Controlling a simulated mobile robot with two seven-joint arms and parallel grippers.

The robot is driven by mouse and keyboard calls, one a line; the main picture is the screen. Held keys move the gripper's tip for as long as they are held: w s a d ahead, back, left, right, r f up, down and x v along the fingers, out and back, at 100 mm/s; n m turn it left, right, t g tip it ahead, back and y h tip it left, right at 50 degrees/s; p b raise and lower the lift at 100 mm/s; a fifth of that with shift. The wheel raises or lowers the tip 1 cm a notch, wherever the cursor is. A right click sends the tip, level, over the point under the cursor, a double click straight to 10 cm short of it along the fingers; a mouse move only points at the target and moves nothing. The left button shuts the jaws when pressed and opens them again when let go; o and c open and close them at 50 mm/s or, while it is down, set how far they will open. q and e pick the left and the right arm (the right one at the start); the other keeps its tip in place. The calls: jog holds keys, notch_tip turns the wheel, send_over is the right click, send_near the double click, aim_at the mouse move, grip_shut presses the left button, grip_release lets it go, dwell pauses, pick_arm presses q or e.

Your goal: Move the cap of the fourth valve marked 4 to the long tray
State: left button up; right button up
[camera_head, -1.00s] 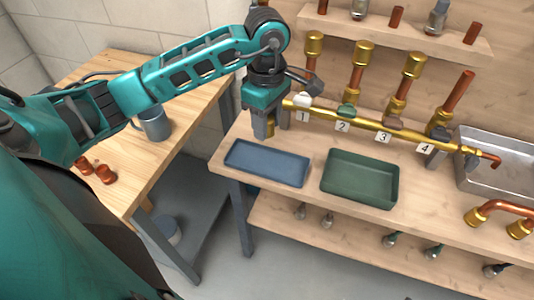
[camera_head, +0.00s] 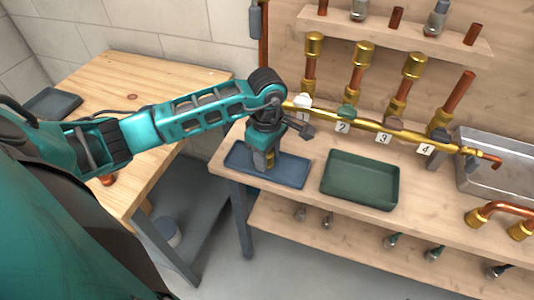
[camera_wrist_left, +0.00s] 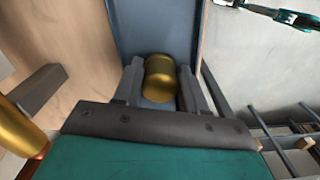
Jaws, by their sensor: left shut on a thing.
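The brass cap (camera_wrist_left: 160,78) is between the fingers of my left gripper (camera_head: 268,160), which is shut on it. In the head view the cap (camera_head: 270,160) shows low between the fingers, over the long blue tray (camera_head: 298,181). Whether it touches the tray floor I cannot tell. The blue tray also shows behind the cap in the wrist view (camera_wrist_left: 155,22). The riser above the label 4 (camera_head: 425,149) is a bare copper pipe (camera_head: 458,93) with no cap on top. The other three risers have brass caps. My right gripper is out of view.
A green tray (camera_head: 360,180) stands right of the blue one on the bench. The brass manifold (camera_head: 365,125) with labelled valves runs behind both. A metal basin (camera_head: 500,165) is at the right. A wooden table (camera_head: 135,80) is at the left.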

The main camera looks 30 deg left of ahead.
pick_arm(q)
jog(key=shift+f, duration=0.2)
jog(key=o, duration=0.8)
jog(key=shift+r, duration=0.1)
notch_tip(320, 180, up, 12)
jog(key=shift+r, duration=0.15)
